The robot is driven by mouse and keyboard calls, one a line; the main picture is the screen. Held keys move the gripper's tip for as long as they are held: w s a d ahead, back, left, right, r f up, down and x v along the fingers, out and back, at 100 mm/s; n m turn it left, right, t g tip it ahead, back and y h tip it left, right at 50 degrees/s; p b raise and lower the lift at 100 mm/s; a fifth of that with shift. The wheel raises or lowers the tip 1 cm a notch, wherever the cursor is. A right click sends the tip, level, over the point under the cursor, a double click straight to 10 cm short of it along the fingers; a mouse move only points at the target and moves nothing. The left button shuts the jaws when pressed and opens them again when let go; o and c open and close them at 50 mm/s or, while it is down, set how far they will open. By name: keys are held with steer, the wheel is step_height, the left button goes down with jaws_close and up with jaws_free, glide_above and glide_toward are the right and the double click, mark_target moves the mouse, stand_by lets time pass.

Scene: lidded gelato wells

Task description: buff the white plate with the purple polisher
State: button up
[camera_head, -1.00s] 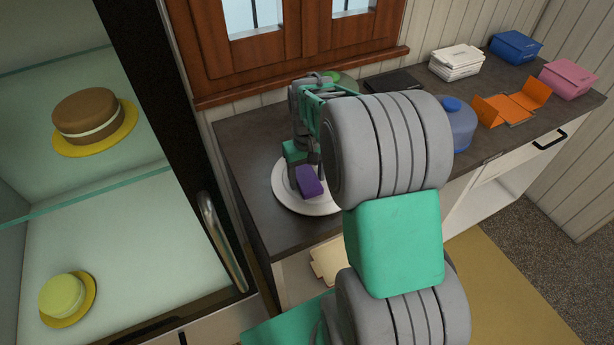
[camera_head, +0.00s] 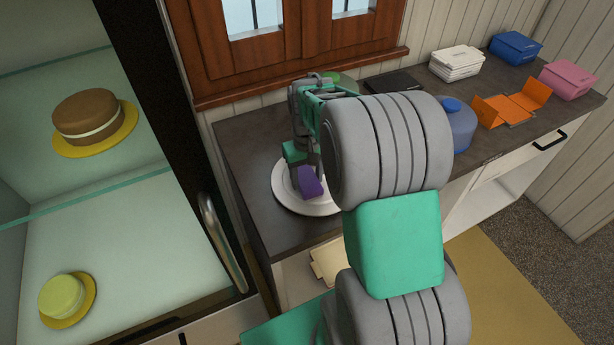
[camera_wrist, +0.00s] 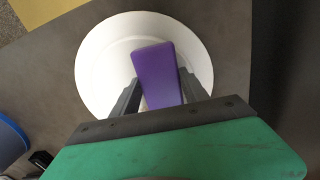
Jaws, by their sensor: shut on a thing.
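The white plate (camera_head: 292,203) lies on the dark counter near its left end. It also shows in the wrist view (camera_wrist: 100,68). The purple polisher (camera_head: 311,183) is a small block over the plate, and it shows in the wrist view (camera_wrist: 158,72) between my fingers. My gripper (camera_wrist: 153,98) is shut on the polisher and points down at the plate; it shows partly in the head view (camera_head: 305,172). I cannot tell whether the polisher touches the plate. My arm hides part of the counter behind it.
On the counter (camera_head: 247,150) stand a blue jug (camera_head: 460,128), an opened orange box (camera_head: 510,105), and white (camera_head: 457,62), blue (camera_head: 516,46) and pink (camera_head: 568,79) boxes. A window (camera_head: 290,45) is behind. A glass-shelved case with hats (camera_head: 95,122) stands at left.

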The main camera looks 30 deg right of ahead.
steer(key=shift+w+d, duration=0.1)
steer(key=shift+w, duration=1.1)
steer(key=shift+s, duration=1.2)
steer(key=shift+w+f, duration=0.15)
steer(key=shift+w, duration=1)
steer(key=shift+s, duration=1.25)
steer(key=shift+w, duration=1.25)
steer(key=shift+s+r, duration=0.25)
steer(key=shift+s, duration=0.95)
